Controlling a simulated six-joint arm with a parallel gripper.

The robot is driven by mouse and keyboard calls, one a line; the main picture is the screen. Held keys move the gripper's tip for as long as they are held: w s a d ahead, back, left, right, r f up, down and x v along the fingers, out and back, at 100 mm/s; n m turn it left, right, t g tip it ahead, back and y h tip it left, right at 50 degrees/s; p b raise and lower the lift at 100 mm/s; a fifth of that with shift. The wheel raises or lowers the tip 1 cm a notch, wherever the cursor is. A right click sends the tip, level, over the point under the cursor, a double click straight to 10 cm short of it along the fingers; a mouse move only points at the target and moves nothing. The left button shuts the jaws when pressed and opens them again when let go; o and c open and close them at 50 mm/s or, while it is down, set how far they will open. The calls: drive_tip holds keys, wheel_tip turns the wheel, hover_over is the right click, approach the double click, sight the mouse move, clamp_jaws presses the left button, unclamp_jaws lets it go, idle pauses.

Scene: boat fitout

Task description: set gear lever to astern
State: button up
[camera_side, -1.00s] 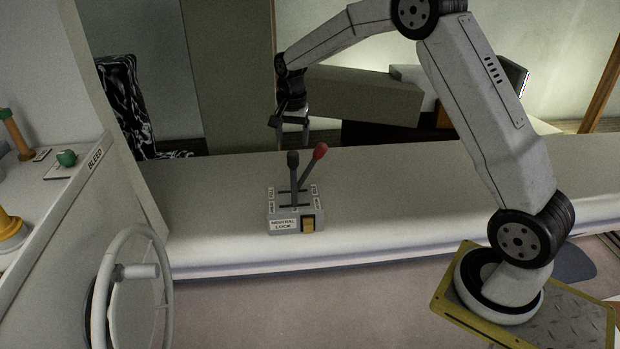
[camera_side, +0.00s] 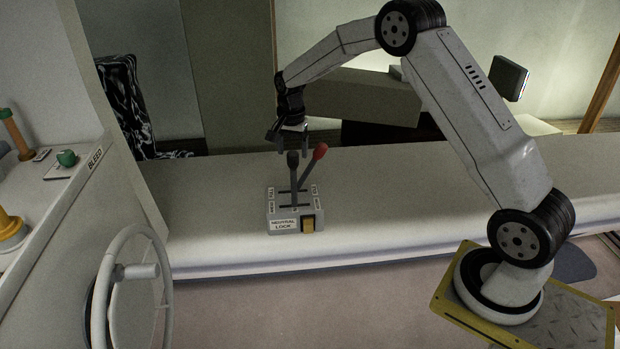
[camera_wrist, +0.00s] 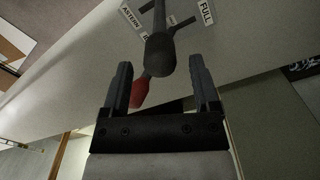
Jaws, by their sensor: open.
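The control box (camera_side: 283,212) sits on the long pale bench and carries two levers. The black-knobbed lever (camera_side: 293,160) stands nearly upright. The red-knobbed lever (camera_side: 320,151) leans to the right. A yellow switch (camera_side: 308,224) sits beside the "NEUTRAL LOCK" label (camera_side: 283,224). My gripper (camera_side: 288,148) is open just above and behind the black knob. An "ASTERN" label (camera_wrist: 131,20) shows beside the lever slot.
A white wheel (camera_side: 130,290) stands at front left, near a panel marked "BLEED" (camera_side: 95,157). A green knob (camera_side: 67,158) is on the left counter. The bench (camera_side: 430,190) is clear right of the box. A grey block (camera_side: 365,96) stands behind it.

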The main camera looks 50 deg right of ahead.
sight(293, 158)
drive_tip(key=shift+f, duration=1.6)
drive_tip(key=shift+c, duration=0.2)
clamp_jaws()
